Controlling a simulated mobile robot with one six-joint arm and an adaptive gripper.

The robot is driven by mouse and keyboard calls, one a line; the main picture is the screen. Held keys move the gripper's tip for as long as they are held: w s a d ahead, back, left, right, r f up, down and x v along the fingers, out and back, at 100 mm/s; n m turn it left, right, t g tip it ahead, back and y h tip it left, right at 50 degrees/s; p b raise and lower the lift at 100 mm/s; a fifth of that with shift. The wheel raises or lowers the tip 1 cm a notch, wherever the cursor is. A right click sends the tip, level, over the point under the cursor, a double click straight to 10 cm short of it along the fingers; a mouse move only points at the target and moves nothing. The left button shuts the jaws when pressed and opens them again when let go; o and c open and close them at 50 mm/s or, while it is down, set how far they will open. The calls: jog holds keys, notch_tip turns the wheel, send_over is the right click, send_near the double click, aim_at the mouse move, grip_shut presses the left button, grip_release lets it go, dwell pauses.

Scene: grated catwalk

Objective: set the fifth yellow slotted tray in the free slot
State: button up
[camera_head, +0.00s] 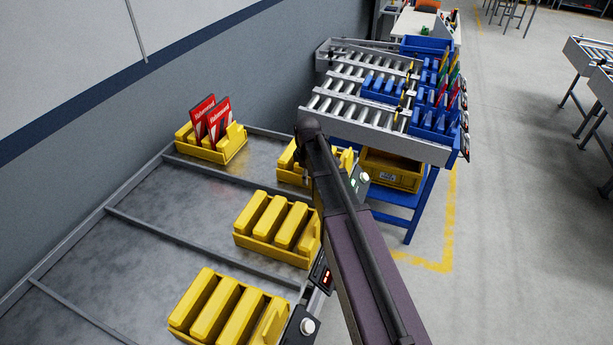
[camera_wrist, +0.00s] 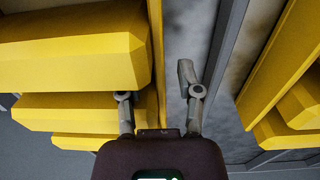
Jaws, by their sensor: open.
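In the wrist view my gripper (camera_wrist: 156,82) is open, and the thin side wall of a yellow slotted tray (camera_wrist: 153,25) runs between its two fingers. I cannot tell whether either finger touches it. In the head view my arm hides the gripper and partly covers a yellow tray (camera_head: 287,172). Two more yellow trays (camera_head: 245,242) (camera_head: 183,322) stand nearer on the grey metal table, and one with red cards (camera_head: 222,157) stands at the far left. A second yellow tray (camera_wrist: 280,65) shows at the right of the wrist view. I cannot make out which slot is free.
The grey table (camera_head: 165,220) has raised divider bars and bare metal to the left of the trays. A roller rack (camera_head: 345,97) with blue bins (camera_head: 385,90) stands beyond it, with a yellow crate (camera_head: 392,171) underneath. A wall runs along the left.

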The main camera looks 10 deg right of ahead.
notch_tip(320, 180, up, 12)
jog(key=p, duration=1.1)
jog(key=shift+s+f, duration=0.15)
jog(key=shift+f, duration=0.05)
jog(key=shift+a, duration=0.1)
dwell(0.3)
jog(key=s+m, duration=0.3)
jog(key=s, duration=0.3)
jog(key=s+m, duration=0.4)
jog(key=s, duration=0.2)
jog(key=s+m, duration=0.3)
jog(key=s, duration=0.3)
jog(key=shift+s, duration=0.1)
jog(key=shift+s+m, duration=0.5)
jog(key=shift+m, duration=0.1)
